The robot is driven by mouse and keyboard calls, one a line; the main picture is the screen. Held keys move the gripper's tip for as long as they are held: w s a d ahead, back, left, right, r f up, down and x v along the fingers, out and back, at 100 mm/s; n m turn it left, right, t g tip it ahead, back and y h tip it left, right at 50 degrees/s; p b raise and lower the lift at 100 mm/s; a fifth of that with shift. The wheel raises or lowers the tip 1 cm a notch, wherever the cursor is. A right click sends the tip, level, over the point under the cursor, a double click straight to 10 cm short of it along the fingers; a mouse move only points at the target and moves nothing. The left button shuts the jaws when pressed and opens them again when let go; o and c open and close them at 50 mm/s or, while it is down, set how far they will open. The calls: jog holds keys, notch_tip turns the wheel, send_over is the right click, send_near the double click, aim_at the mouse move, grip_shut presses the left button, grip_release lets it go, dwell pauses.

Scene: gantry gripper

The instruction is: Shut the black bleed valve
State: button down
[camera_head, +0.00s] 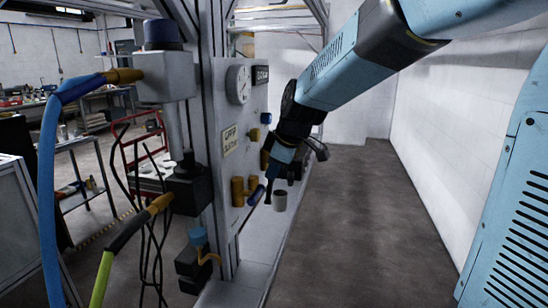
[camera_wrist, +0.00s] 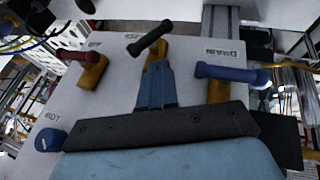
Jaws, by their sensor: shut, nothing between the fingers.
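The black bleed valve shows in the wrist view as a black handle (camera_wrist: 150,38) on a brass body (camera_wrist: 155,57). The handle lies at a slant, its right end higher. My gripper (camera_wrist: 156,70) is shut and empty, its fingertips in front of the brass body just below the handle and covering part of it. I cannot tell whether they touch it. In the head view my gripper (camera_head: 270,175) is close to the panel (camera_head: 226,170), beside the blue handle (camera_head: 256,195); I cannot make out the black handle clearly there.
In the wrist view a red-handled valve (camera_wrist: 73,55) is to the left and a blue-handled valve (camera_wrist: 232,73) by the DRAIN label to the right. A blue knob (camera_wrist: 51,139) is lower left. In the head view hoses (camera_head: 48,180) hang left; open floor (camera_head: 345,230) lies right.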

aim_at(269, 182)
jog(key=shift+w+d+f, duration=0.1)
jog(key=shift+w+f, duration=0.55)
jog(key=shift+w, duration=0.25)
jog(key=shift+w+d+f, duration=0.1)
jog(key=shift+w+f, duration=0.5)
jog(key=shift+w, duration=0.25)
